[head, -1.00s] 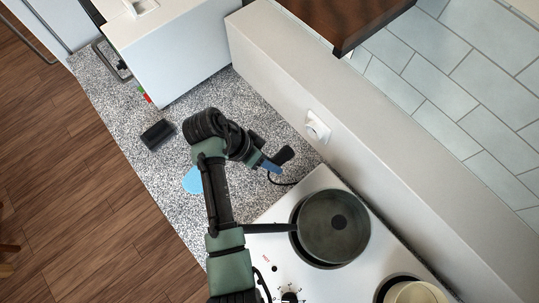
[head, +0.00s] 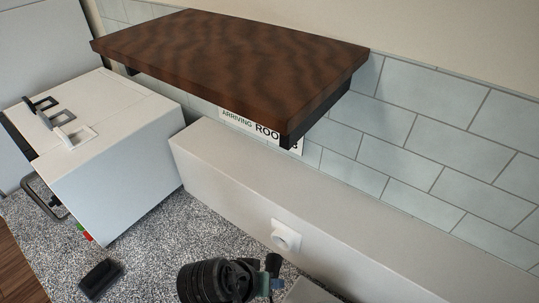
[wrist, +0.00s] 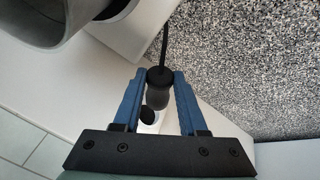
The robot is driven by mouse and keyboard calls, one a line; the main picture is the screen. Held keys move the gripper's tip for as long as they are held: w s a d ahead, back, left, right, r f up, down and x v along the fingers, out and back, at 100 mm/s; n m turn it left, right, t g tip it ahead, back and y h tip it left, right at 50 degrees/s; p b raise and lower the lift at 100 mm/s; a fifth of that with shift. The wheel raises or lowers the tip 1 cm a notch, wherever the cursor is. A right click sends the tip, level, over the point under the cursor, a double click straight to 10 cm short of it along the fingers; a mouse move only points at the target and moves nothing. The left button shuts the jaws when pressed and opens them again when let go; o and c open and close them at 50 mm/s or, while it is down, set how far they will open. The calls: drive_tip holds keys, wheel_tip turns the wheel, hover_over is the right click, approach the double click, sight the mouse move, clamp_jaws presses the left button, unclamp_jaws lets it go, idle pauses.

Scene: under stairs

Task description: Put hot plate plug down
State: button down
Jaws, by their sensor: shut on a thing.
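The hot plate plug (wrist: 160,92) is dark and cylindrical. In the wrist view it sits between the blue fingers of my gripper (wrist: 159,98), which is shut on it. Its black cord runs from its far end to the top of the picture. In the head view my gripper (head: 274,284) is at the bottom edge, partly cut off, with the dark plug (head: 272,263) at its tip. The white wall socket (head: 286,237) is just above it on the ledge front. The hot plate (head: 308,292) shows only a corner in the head view.
A speckled grey counter (head: 190,228) has free room left of my gripper. A small black box (head: 100,279) lies there. A white appliance (head: 110,165) stands at left. A dark wooden shelf (head: 235,55) overhangs the pale ledge (head: 350,240). A pan (wrist: 45,20) shows in the wrist view.

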wheel_tip(320, 180, up, 8)
drive_tip(key=p, duration=0.6)
wheel_tip(320, 180, down, 8)
drive_tip(key=b, duration=0.6)
drive_tip(key=shift+d, duration=0.25)
